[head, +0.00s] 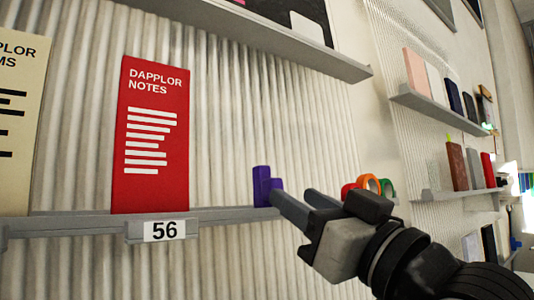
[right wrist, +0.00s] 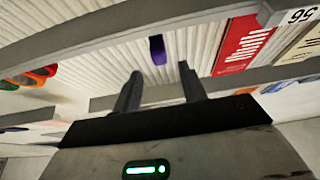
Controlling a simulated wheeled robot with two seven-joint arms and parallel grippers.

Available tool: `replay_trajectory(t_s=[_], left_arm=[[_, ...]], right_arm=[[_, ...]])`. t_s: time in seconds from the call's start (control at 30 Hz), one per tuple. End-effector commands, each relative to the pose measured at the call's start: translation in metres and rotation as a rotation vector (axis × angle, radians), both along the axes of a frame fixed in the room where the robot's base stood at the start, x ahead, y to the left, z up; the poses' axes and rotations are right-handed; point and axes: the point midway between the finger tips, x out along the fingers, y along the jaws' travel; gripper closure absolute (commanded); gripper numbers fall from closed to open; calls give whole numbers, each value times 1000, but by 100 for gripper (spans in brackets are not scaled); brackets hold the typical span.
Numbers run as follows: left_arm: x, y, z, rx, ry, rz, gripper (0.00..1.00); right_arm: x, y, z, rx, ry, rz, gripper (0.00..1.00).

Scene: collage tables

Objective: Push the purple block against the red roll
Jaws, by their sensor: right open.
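The purple block (head: 263,187) stands upright on the narrow ledge (head: 215,213), right of the red notes board. It also shows in the right wrist view (right wrist: 157,50), between and beyond my fingertips. The red roll (head: 347,191) is to the block's right in the head view, partly hidden behind my right gripper. My right gripper (head: 292,194) is open and empty, with its fingers at the block's right side. One finger overlaps the block's lower edge in the picture; I cannot tell whether they touch. My left gripper is not in view.
An orange roll (head: 369,180) and a green roll (head: 388,187) sit beside the red one. The red "DAPPLOR NOTES" board (head: 150,190) stands left of the block. A label "56" (head: 164,230) hangs on the ledge front. An upper shelf (head: 250,35) runs above.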

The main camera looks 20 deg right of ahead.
Motion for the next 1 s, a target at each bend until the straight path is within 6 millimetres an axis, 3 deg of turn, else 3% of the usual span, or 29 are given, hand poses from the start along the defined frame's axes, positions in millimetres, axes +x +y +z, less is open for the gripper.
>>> replay_trajectory(t_s=[0.03, 0.07, 0.5, 0.8, 1.0], left_arm=[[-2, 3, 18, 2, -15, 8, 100], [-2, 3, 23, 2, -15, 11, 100], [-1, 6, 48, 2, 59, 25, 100], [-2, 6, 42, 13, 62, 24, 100], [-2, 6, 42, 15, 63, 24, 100]], right_arm=[[5, 2, 7, 1, 7, 1, 58], [7, 3, 9, 1, 7, 1, 58], [28, 11, 17, 0, 5, 2, 58], [65, 24, 29, 1, 0, 1, 58], [73, 27, 32, 0, 0, 1, 58]])
